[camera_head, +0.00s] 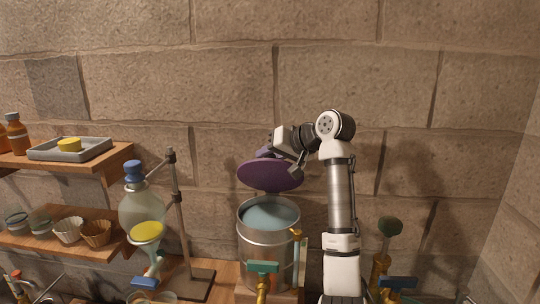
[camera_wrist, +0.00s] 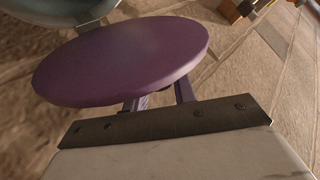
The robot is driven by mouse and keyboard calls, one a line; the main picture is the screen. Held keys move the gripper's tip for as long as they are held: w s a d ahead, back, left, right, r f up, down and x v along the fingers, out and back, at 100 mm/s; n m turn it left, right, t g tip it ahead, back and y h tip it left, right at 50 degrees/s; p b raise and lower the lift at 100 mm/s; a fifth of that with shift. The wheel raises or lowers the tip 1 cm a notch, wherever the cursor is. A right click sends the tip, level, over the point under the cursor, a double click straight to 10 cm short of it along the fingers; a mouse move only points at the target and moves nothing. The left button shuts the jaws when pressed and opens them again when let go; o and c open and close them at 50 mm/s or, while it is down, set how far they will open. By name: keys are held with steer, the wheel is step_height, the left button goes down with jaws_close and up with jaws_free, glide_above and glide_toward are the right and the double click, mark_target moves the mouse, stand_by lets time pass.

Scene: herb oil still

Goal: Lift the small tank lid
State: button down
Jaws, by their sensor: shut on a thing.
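The small tank lid (camera_head: 270,175) is a purple disc. It is in the air above the metal tank (camera_head: 268,243), tilted, its broad face toward the camera. The tank is open at the top and shows pale blue liquid (camera_head: 268,214) inside. My gripper (camera_head: 276,152) is behind and above the lid, shut on it; the grip point is mostly hidden by the disc. In the wrist view the purple lid (camera_wrist: 125,60) fills the upper middle, just beyond my gripper (camera_wrist: 160,100), and the tank's rim (camera_wrist: 65,18) shows behind it.
A glass flask (camera_head: 141,210) with a blue stopper and a metal stand (camera_head: 178,220) are left of the tank. Wooden shelves (camera_head: 110,163) with a tray and small cups are further left. A stone wall is behind.

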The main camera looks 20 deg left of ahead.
steer(key=c, duration=1.2)
jaws_free()
steer(key=shift+f, duration=0.1)
steer(key=shift+o, duration=0.2)
steer(key=b+v, duration=0.4)
steer(key=v, duration=1)
steer(key=shift+w, duration=0.1)
